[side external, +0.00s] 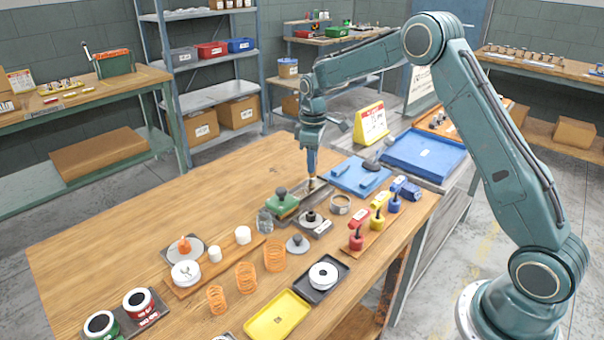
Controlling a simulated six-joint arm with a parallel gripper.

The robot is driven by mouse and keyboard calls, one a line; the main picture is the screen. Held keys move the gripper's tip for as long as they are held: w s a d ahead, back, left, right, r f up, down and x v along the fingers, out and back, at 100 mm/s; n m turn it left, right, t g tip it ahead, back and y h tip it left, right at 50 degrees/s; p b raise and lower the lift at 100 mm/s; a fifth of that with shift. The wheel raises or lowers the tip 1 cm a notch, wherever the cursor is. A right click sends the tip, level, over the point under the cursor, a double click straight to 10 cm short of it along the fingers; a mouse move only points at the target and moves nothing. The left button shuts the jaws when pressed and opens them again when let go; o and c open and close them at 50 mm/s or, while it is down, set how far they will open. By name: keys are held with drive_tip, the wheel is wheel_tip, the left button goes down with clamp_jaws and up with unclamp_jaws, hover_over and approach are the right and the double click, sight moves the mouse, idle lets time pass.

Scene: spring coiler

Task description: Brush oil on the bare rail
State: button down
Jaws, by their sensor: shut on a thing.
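My gripper (312,146) points down over the middle of the wooden table, shut on a brush. The brush (311,162) has a blue handle and is roughly upright, with its pale lower end at a grey metal rail (319,195). I cannot tell whether the bristles touch the rail or are just above it. A green block with a dark round knob (283,203) sits at the near left end of the rail and hides part of it. Any oil on the rail is too small to see.
A blue tray (355,178) lies right of the brush. Red, yellow and blue bottles (377,222) stand at the right edge. Orange springs (246,277), a yellow tray (277,316) and a black tray with a white spool (322,277) fill the front. The table's left part is clear.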

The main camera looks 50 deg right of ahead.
drive_tip(key=shift+d, duration=0.1)
drive_tip(key=shift+d, duration=0.75)
drive_tip(key=shift+d+f, duration=0.1)
drive_tip(key=shift+d, duration=0.1)
drive_tip(key=shift+d, duration=0.7)
drive_tip(key=shift+a, duration=0.15)
drive_tip(key=shift+a, duration=0.7)
drive_tip(key=shift+a, duration=0.15)
drive_tip(key=shift+a, duration=0.75)
